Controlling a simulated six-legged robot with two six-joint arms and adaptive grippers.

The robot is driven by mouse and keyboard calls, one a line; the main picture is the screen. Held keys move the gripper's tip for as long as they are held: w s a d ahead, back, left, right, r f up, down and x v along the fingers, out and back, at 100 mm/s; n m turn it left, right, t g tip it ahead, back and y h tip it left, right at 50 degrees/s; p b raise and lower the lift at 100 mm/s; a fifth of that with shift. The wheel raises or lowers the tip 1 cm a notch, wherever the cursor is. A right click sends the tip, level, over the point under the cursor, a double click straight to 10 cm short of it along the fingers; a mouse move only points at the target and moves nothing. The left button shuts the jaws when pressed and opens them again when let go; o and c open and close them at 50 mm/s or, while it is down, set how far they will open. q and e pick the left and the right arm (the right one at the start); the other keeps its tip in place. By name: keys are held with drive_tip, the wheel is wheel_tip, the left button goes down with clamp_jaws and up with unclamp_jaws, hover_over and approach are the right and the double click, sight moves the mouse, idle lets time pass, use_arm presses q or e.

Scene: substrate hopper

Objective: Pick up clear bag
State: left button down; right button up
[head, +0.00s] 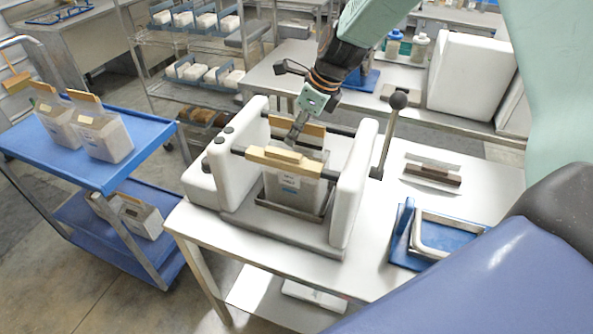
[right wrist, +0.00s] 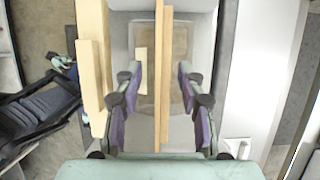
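A clear bag (head: 292,190) with a pale label sits upright in the white-sided frame on the steel table, between wooden bars. Its top is partly hidden by the front wooden bar (head: 285,160). My right gripper (head: 297,134) points down over the frame, near the rear wooden bar (head: 312,129). In the right wrist view the gripper (right wrist: 160,108) has its fingers wide apart, with a thin wooden bar (right wrist: 165,60) running between them. A translucent bag-like shape (right wrist: 178,68) shows below; I cannot tell whether the fingers touch anything. My left gripper is not in view.
A blue cart (head: 62,165) at left carries more bags (head: 100,138). A black-knobbed lever (head: 394,125) stands right of the frame. A blue tray-like fixture (head: 402,248) and a dark-handled tool (head: 433,174) lie on the table. Shelves with white packs (head: 205,75) stand behind.

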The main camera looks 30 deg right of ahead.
drive_tip(key=shift+w+a+f, duration=0.1)
drive_tip(key=shift+w+f, duration=0.2)
drive_tip(key=shift+f, duration=0.25)
drive_tip(key=shift+s+d+r, duration=0.15)
drive_tip(key=shift+s+d, duration=0.1)
drive_tip(key=shift+w+a+f+p, duration=0.15)
drive_tip(key=shift+w+f+p, duration=0.05)
drive_tip(key=shift+f+p, duration=0.1)
drive_tip(key=shift+s, duration=0.25)
drive_tip(key=shift+w, duration=0.25)
drive_tip(key=c, duration=0.6)
drive_tip(key=shift+s, duration=0.1)
clamp_jaws()
